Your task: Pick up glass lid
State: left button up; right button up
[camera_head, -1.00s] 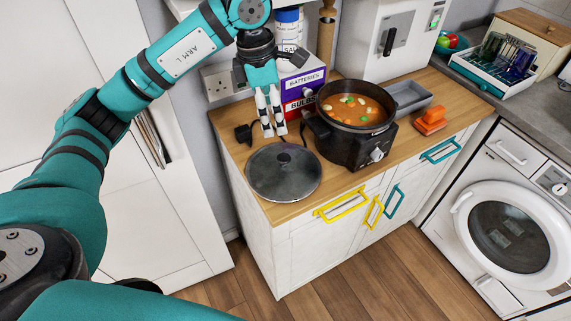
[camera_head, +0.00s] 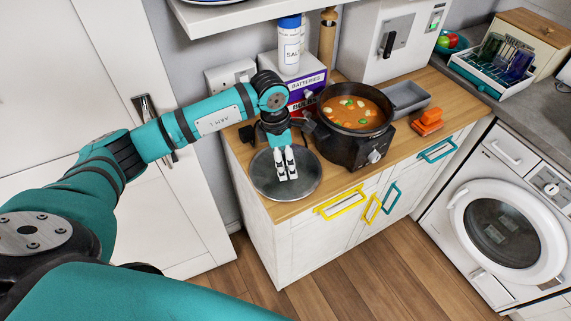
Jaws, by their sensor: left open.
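The glass lid (camera_head: 304,186) is a round, dark, see-through disc with a darker rim. It lies flat near the left front corner of the wooden counter, beside the slow cooker. My left gripper (camera_head: 288,179) points down over the middle of the lid. Its white fingers are open and hide the lid's knob and centre. I cannot tell whether the fingertips touch the lid. My right gripper is out of view.
The black slow cooker (camera_head: 353,149) full of stew stands uncovered just right of the lid. An orange object (camera_head: 428,122) and a grey tray (camera_head: 404,98) lie farther right. A shelf (camera_head: 236,16) overhangs the back.

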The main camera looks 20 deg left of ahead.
pick_arm(q)
jog(key=shift+f, duration=0.3)
jog(key=c, duration=1.3)
grip_shut()
jog(key=shift+s, duration=0.1)
jog(key=shift+f, duration=0.1)
